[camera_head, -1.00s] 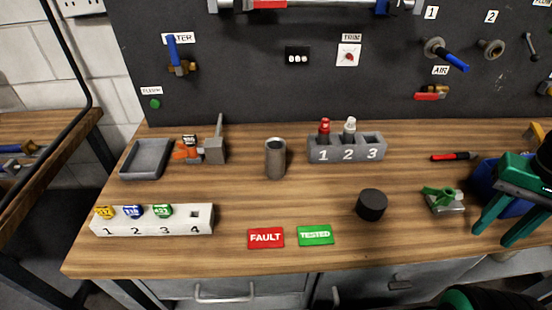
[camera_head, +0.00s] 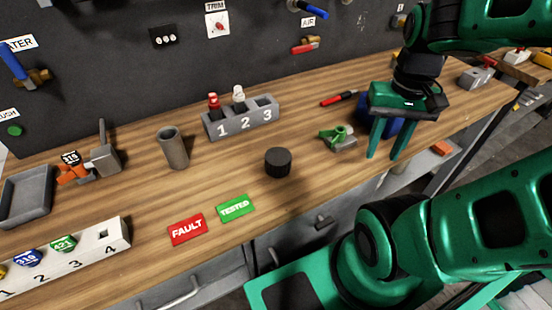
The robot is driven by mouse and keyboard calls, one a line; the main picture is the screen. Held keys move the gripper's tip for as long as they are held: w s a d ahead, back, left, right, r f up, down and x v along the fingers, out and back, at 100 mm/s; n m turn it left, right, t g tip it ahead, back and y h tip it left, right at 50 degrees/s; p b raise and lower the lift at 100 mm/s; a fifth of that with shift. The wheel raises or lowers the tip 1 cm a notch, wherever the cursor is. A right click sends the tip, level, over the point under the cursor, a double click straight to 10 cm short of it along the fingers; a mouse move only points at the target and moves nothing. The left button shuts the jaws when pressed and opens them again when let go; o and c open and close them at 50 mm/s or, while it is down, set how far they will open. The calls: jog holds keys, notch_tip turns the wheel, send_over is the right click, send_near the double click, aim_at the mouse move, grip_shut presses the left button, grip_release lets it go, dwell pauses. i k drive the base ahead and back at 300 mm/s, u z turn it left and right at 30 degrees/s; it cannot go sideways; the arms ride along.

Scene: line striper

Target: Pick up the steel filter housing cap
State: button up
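A short dark knurled-looking round piece (camera_head: 278,162) lies on the bench near its front middle; it looks like a cap, but I cannot tell if it is steel. A taller grey metal cylinder (camera_head: 173,148), open at the top, stands upright to its left. My gripper (camera_head: 384,157) is at the right, fingers pointing down and apart, with nothing between them. It is well to the right of the dark round piece and does not touch it.
A green-handled part (camera_head: 338,138) lies between the dark piece and my gripper. A blue object (camera_head: 399,126) is partly hidden behind my gripper. A numbered grey holder (camera_head: 243,118) stands behind. FAULT (camera_head: 187,229) and TESTED (camera_head: 235,208) plates lie in front.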

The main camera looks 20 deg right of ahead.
aim_at(278, 160)
jog(key=u, duration=0.45)
jog(key=k, duration=1.55)
jog(key=z, duration=0.75)
jog(key=i, duration=1)
